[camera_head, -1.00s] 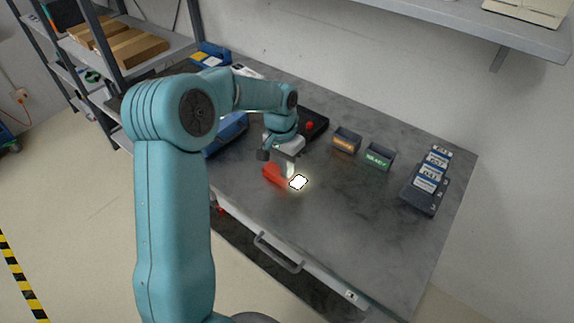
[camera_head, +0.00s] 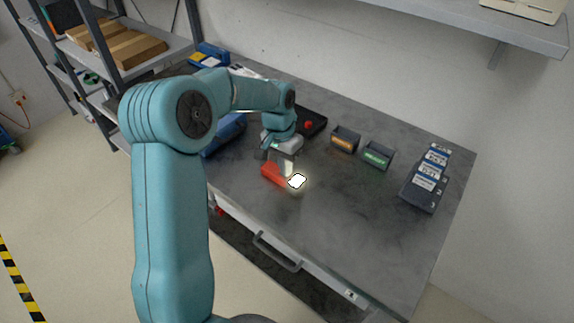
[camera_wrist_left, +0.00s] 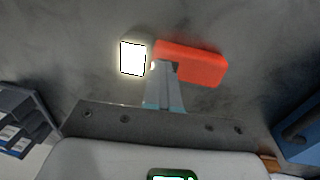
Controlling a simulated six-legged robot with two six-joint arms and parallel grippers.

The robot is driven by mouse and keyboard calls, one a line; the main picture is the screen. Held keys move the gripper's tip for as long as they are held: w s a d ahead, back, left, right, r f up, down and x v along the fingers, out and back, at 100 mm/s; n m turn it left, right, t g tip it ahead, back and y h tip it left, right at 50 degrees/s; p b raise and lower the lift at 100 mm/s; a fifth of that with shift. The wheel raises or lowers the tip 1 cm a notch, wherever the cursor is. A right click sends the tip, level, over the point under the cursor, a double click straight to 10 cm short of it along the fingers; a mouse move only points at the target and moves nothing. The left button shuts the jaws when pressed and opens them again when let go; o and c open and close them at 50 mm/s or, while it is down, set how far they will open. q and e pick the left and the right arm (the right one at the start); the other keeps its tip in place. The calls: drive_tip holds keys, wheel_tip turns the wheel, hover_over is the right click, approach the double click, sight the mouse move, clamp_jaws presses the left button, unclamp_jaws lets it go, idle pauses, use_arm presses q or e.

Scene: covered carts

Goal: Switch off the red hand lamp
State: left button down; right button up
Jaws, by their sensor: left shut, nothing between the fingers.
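The red hand lamp (camera_head: 272,174) lies on the grey table top, and its square face (camera_head: 297,181) glows white. In the left wrist view the lamp's red body (camera_wrist_left: 195,63) is at the upper middle, with the lit face (camera_wrist_left: 132,58) to its left. My left gripper (camera_head: 286,172) is shut and empty, pointing down at the lamp. In the left wrist view its fingertips (camera_wrist_left: 167,70) overlap the red body near the lit end. I cannot tell whether they touch it. The lamp's switch is hidden or too small to see. My right gripper is not in view.
Two small bins, one orange-labelled (camera_head: 344,140) and one green-labelled (camera_head: 378,155), stand behind the lamp. A dark rack with labelled items (camera_head: 424,186) is at the right. A black box with a red button (camera_head: 310,122) and a blue case (camera_head: 225,135) lie near the arm. The table's front right is clear.

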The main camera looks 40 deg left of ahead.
use_arm(q)
drive_tip(key=shift+s+a+f, duration=0.25)
drive_tip(key=shift+s+f, duration=0.05)
drive_tip(key=shift+f, duration=0.2)
drive_tip(key=r+p, duration=0.2)
drive_tip(key=r, duration=0.1)
drive_tip(key=r+p, duration=0.1)
drive_tip(key=r, duration=0.1)
drive_tip(key=shift+w+a+p, duration=0.2)
drive_tip(key=shift+w+p, duration=0.15)
drive_tip(key=shift+p, duration=0.05)
wheel_tip(320, 180, up, 10)
drive_tip(key=b, duration=0.1)
drive_tip(key=f, duration=1.3)
drive_tip(key=shift+s+f+b, duration=0.25)
drive_tip(key=shift+f+b, duration=0.1)
drive_tip(key=shift+f, duration=0.05)
drive_tip(key=shift+s, duration=0.1)
